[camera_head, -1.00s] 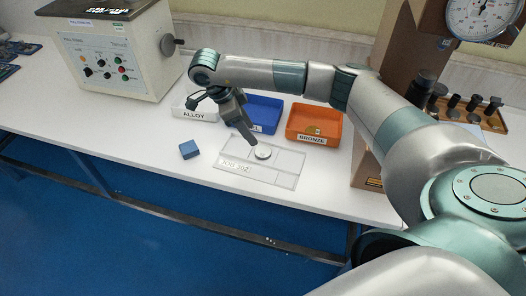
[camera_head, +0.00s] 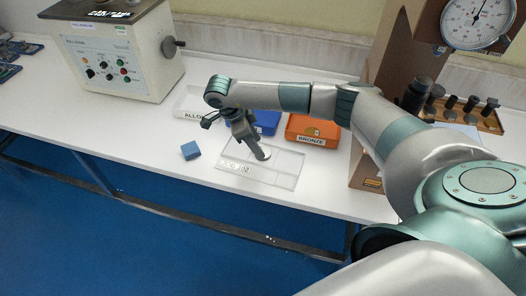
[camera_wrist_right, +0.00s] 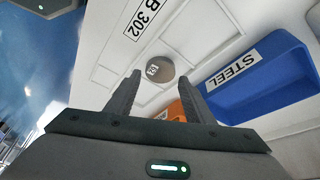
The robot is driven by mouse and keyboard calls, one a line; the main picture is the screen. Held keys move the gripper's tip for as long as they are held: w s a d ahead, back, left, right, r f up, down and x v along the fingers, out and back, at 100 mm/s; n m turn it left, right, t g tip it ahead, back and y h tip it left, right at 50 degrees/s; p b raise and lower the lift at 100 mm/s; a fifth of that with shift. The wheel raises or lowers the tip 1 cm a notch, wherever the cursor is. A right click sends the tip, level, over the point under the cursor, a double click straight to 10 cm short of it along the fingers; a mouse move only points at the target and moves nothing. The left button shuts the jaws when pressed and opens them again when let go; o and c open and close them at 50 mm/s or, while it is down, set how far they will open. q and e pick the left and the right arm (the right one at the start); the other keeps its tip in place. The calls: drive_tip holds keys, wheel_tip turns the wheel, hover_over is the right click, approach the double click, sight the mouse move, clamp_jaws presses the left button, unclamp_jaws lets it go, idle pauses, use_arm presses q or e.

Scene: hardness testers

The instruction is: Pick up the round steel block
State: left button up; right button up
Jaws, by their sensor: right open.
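The round steel block (camera_wrist_right: 160,69) shows in the right wrist view as a grey disc with a small white label, lying on a white tray (camera_wrist_right: 100,74). In the head view the block (camera_head: 265,154) is partly hidden by my right gripper (camera_head: 262,156), which is just above or beside it. In the wrist view the fingers of my right gripper (camera_wrist_right: 163,85) are apart, with the block beyond their tips and nothing between them. In the head view the tray (camera_head: 285,180) lies on the white bench. My left gripper is not in view.
Behind the tray stand a white ALLOY bin (camera_head: 188,104), a blue STEEL bin (camera_head: 268,121) and an orange BRONZE bin (camera_head: 314,131). A blue block (camera_head: 190,150) lies left of the tray. A tester (camera_head: 120,60) stands at the back left. The bench front is clear.

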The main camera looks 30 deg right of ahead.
drive_tip(key=shift+p+x, duration=0.4)
drive_tip(key=shift+x, duration=0.7)
drive_tip(key=shift+d+f, duration=0.15)
drive_tip(key=shift+f, duration=0.4)
drive_tip(key=c, duration=0.9)
drive_tip(key=shift+r, duration=0.25)
